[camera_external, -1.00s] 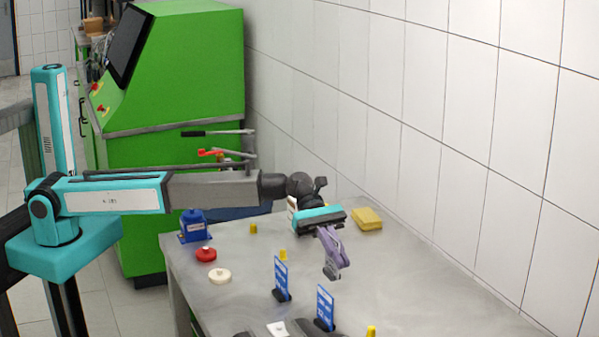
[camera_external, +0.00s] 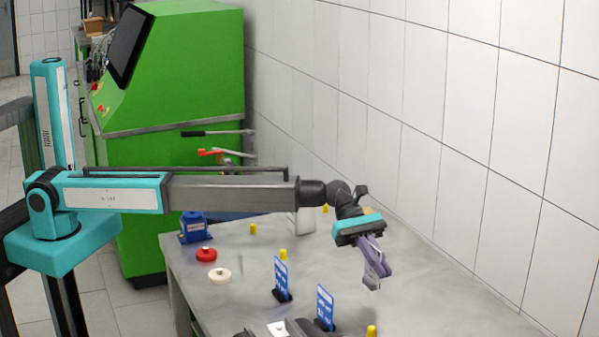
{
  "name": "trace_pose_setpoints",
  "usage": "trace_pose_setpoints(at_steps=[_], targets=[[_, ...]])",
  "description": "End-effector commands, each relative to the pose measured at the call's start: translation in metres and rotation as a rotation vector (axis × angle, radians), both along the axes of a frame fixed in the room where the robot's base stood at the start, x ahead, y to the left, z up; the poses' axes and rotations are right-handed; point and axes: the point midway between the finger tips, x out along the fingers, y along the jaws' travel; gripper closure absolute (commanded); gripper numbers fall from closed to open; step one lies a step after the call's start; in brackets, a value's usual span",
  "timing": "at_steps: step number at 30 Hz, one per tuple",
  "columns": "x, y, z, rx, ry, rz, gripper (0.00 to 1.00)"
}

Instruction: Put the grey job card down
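My gripper (camera_external: 374,277), with purple-grey fingers under a teal and black body, hangs tilted above the right side of the grey bench top (camera_external: 235,312). A small light grey patch shows at the fingertips. I cannot tell whether it is the grey job card or part of the fingers, or whether the fingers are open or shut. A white card-like piece (camera_external: 278,328) lies at the front edge of the view among dark parts. No other grey card can be made out.
Two blue signs (camera_external: 281,276) (camera_external: 325,306) stand upright on the bench. Several yellow pieces (camera_external: 371,331), a red disc (camera_external: 205,254), a cream disc (camera_external: 220,275), a blue device (camera_external: 193,227) and a whitish block (camera_external: 303,222) also stand there. The tiled wall (camera_external: 480,180) bounds the right.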

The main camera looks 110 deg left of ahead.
Motion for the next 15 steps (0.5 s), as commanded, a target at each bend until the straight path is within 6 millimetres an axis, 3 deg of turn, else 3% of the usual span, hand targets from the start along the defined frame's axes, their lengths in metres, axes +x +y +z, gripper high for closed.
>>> trace_pose_setpoints(at_steps=[15], targets=[[0.0027,0.0003,-0.0043,-0.001,0.001,0.000,1.00]])
